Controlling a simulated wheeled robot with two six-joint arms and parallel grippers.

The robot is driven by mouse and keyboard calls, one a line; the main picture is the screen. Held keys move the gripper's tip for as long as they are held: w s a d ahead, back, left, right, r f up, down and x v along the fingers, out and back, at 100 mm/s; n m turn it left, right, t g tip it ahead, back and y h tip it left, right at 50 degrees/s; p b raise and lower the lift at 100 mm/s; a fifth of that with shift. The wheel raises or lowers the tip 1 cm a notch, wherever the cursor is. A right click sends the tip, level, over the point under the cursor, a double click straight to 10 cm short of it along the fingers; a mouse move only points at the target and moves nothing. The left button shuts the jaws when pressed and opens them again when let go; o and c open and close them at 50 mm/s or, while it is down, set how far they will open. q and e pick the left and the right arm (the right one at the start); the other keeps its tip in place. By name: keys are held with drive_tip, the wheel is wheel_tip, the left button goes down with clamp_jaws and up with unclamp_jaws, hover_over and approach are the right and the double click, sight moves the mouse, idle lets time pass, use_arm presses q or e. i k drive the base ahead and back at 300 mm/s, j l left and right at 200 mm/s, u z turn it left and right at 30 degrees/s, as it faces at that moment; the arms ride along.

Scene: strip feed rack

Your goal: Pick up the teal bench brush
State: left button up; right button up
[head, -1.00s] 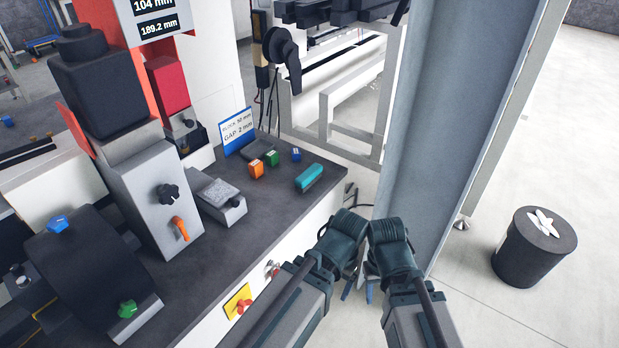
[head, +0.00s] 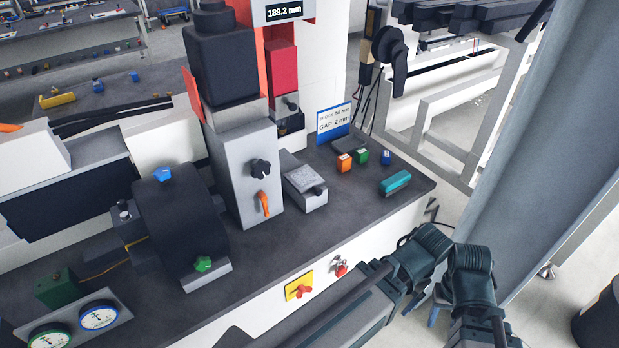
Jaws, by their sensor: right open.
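The teal bench brush (head: 395,182) lies on the dark bench top (head: 340,215) near its right end, close to the front edge. Nothing covers it. My right gripper (head: 422,309) is low at the right, in front of the bench and below the brush in the picture. It is mostly hidden behind my arm parts; only small bits of its fingers show. It is open and apart from the brush. I cannot make out my left gripper.
A grey box (head: 304,180) sits further left. A grey post (head: 545,150) rises at the right, beside my arm.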

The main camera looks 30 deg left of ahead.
sight(391, 184)
drive_tip(key=i+l+u, duration=0.2)
drive_tip(key=i, duration=0.25)
drive_tip(key=i+l+u, duration=0.15)
drive_tip(key=i, duration=0.25)
drive_tip(key=j, duration=0.05)
